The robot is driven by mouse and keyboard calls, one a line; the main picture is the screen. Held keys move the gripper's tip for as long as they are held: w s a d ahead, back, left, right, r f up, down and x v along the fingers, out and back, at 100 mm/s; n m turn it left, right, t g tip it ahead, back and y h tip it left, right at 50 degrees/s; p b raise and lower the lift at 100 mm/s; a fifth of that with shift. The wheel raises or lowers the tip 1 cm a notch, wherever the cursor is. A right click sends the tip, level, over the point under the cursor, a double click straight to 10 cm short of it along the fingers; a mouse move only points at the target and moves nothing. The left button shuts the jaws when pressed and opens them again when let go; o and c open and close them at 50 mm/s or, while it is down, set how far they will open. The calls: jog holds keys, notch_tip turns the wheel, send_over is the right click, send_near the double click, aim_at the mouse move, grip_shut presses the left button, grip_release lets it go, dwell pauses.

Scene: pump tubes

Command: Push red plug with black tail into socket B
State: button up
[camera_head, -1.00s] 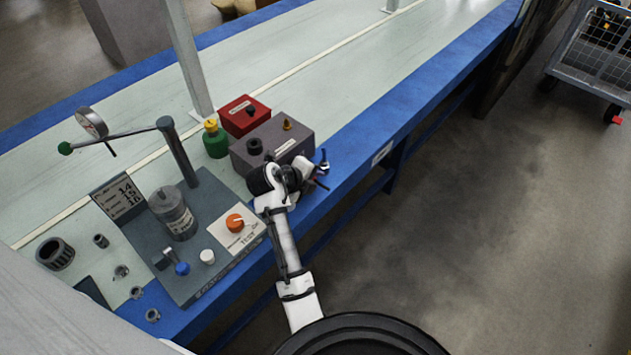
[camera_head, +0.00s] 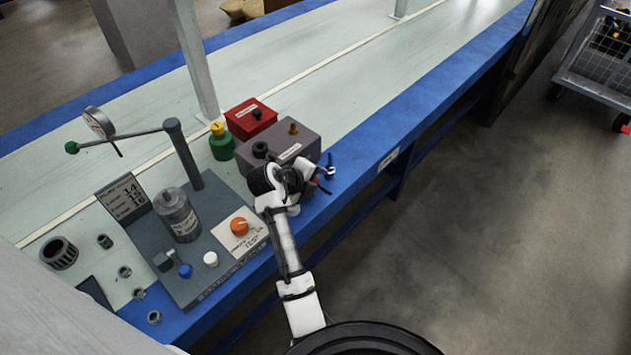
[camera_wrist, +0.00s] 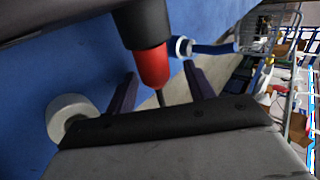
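The red plug (camera_wrist: 152,68) shows in the wrist view below a thick black cylindrical part (camera_wrist: 141,22), with a thin black tail (camera_wrist: 160,98) pointing down. Red and the black part touch; I cannot tell how deep the plug sits. My gripper (camera_wrist: 159,70) has its two dark fingers apart, one on each side of the red plug, with visible gaps. In the head view, a small red piece (camera_head: 317,183) shows beside my wrist, at the right end of the grey box (camera_head: 300,155). No letter B is readable, and my wrist hides part of the box's front.
A white-ringed blue plug (camera_wrist: 183,47) is close to the right finger. A white round knob (camera_wrist: 68,115) is near the left finger. A red box (camera_head: 250,118) and green bottle (camera_head: 221,145) stand behind the grey box. The blue table edge (camera_head: 360,175) is clear to the right.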

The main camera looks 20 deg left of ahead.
jog(key=b+v, duration=0.1)
jog(key=v, duration=1.2)
jog(key=shift+s+r+b, duration=0.25)
jog(key=shift+s+b, duration=0.05)
jog(key=shift+a, duration=0.1)
dwell(0.5)
